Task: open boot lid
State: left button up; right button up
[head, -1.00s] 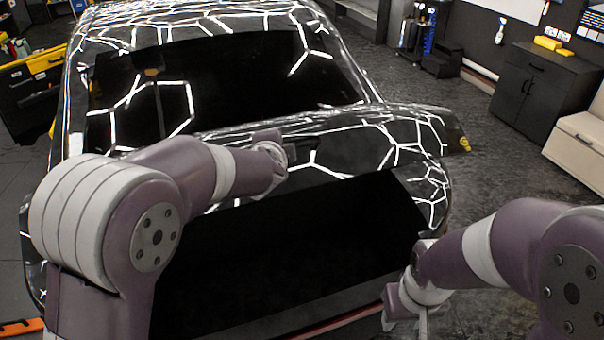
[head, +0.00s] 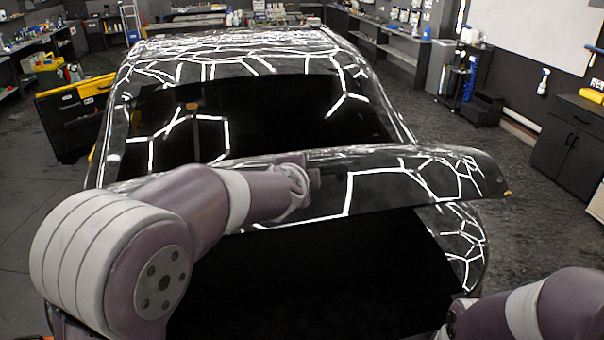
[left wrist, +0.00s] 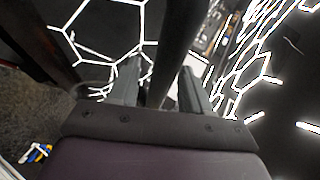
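The boot lid (head: 410,185) of the dark car with a white hexagon-like pattern stands raised in the head view, above the black boot opening (head: 330,270). My left gripper (head: 310,172) is at the lid, left of its middle; its fingers are small and partly hidden in the head view. In the left wrist view, the two fingers of this gripper (left wrist: 160,85) are apart, with a narrow dark edge, seemingly of the lid, running between them. Light gaps show beside that edge. My right arm shows at bottom right of the head view, its gripper out of frame.
The rear window (head: 270,120) lies beyond the lid. The floor right of the car is clear.

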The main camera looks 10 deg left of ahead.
pick_arm(q)
jog(key=v, duration=1.2)
jog(key=shift+s, duration=0.3)
jog(key=shift+w+r, duration=0.1)
